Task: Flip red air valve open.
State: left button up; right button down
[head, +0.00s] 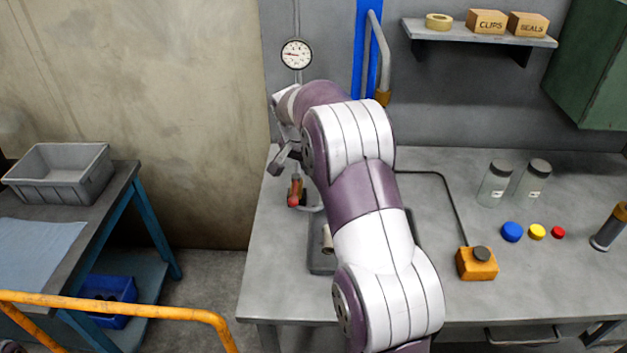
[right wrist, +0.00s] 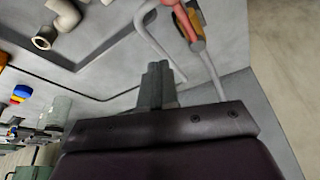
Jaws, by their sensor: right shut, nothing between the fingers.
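The red air valve (head: 293,201) shows in the head view just left of my right arm, low over the bench's left part. It has a red end and an orange-brown body on a thin grey pipe. In the right wrist view the valve (right wrist: 188,24) is at the top, cut by the frame edge, with its red part partly out of view. My right gripper (head: 278,160) is shut and empty, above and slightly left of the valve in the head view. In the right wrist view its closed fingers (right wrist: 158,72) appear apart from the valve. My left gripper is not in view.
The grey bench (head: 460,220) carries an orange box with a black button (head: 477,262), jars (head: 495,183) and coloured caps (head: 511,232). A gauge (head: 296,54) hangs behind the valve. A pale elbow pipe (right wrist: 45,38) is near it. An orange rail (head: 110,303) crosses front left.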

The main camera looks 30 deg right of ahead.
jog(key=r, duration=0.1)
jog(key=a+r, duration=0.1)
jog(key=r, duration=0.1)
jog(key=w+r+p, duration=0.1)
jog(key=shift+w+a+r, duration=0.1)
jog(key=shift+a+r, duration=0.05)
jog(key=shift+a, duration=0.05)
jog(key=shift+w+a, duration=0.1)
